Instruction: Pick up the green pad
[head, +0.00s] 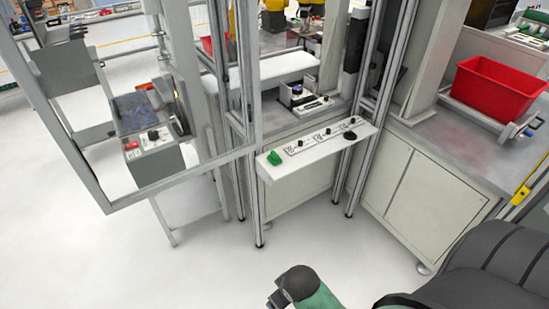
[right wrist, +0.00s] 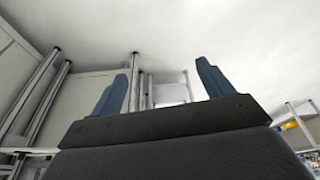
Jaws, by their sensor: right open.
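The green pad (head: 275,158) is small and bright green. It sits at the left end of the white shelf-like panel (head: 267,174), in the middle of the head view. My right gripper (right wrist: 161,68) shows in the right wrist view with its two blue fingers spread apart and nothing between them. It is apart from the pad, and the pad does not show in the right wrist view. I cannot make out the right gripper's fingers in the head view. My left gripper is not in view.
The panel carries dark knobs and a black item (head: 350,135) at its right end. Metal frame posts (head: 253,195) stand beside it. A grey cabinet (head: 425,180) with a red bin (head: 497,90) stands right. A framed machine (head: 150,150) stands left. The floor (head: 200,275) in front is clear.

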